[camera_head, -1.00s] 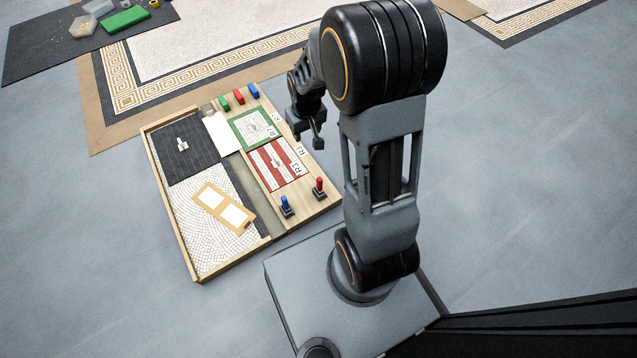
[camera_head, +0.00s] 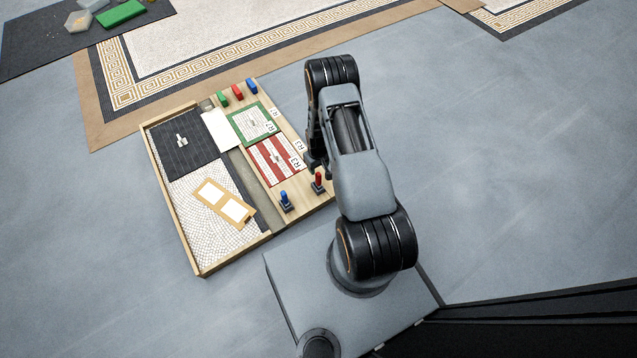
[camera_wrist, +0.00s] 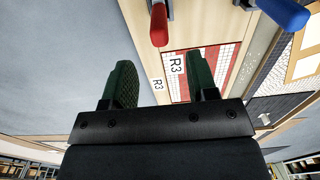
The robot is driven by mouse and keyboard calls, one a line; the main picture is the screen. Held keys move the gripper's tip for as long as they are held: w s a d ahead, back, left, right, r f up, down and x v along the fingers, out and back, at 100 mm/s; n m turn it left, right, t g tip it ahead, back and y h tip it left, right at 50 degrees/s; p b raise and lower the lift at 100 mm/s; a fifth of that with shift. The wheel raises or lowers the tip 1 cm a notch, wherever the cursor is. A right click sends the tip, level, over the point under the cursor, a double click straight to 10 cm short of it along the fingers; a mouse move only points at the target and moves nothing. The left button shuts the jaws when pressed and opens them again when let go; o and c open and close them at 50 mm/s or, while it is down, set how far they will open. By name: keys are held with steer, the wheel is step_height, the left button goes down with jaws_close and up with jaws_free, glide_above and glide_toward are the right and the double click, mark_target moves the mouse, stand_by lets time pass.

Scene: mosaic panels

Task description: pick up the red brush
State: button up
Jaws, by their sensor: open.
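The red brush (camera_head: 318,181) stands upright on a dark base at the near right corner of the wooden tray (camera_head: 209,271). In the wrist view the red brush (camera_wrist: 159,24) shows at the top, ahead of and apart from the fingertips. The blue brush (camera_head: 284,199) stands to its left in the head view; it also shows at the top right of the wrist view (camera_wrist: 285,13). My gripper (camera_wrist: 160,80) is open and empty, with its two green-padded fingers spread. In the head view my arm partly hides the gripper, which is close above the red brush.
Beside the brushes lie a red-striped panel (camera_head: 266,149) and a green-bordered panel (camera_head: 244,112). Small green, red (camera_head: 238,92) and blue pieces stand at the far edge. A tan frame (camera_head: 209,188) lies on the white mosaic. The grey floor on the right is clear.

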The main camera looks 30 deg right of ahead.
mark_target(318, 174)
steer(key=shift+s+f+b, duration=0.1)
steer(key=shift+f+b, duration=1.85)
steer(key=shift+f, duration=2.45)
steer(key=shift+r, duration=0.1)
steer(key=shift+c, duration=0.5)
jaws_close()
